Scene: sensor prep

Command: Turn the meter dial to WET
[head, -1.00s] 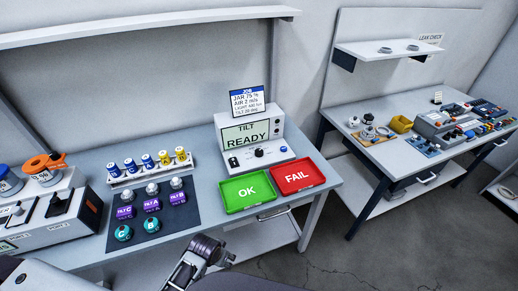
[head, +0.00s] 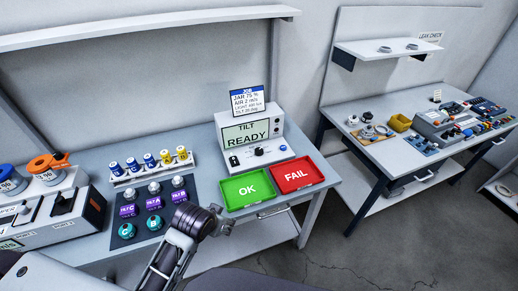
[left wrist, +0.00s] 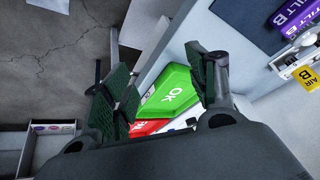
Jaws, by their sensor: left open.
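The meter (head: 222,140) is a white box at the back of the bench, its screen (head: 247,134) reading "TILT READY". Its dial (head: 258,151) is a small dark knob on the front panel below the screen; its marks are too small to read. My left gripper (head: 212,221) is in front of the bench's front edge, lower than the meter and apart from it. In the left wrist view my left gripper (left wrist: 165,88) has its fingers spread, with nothing held between them. The meter's dial cannot be made out in that view. My right gripper is not in view.
A green OK tray (head: 233,200) and a red FAIL tray (head: 283,187) lie in front of the meter. A job card (head: 247,100) stands atop the meter.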

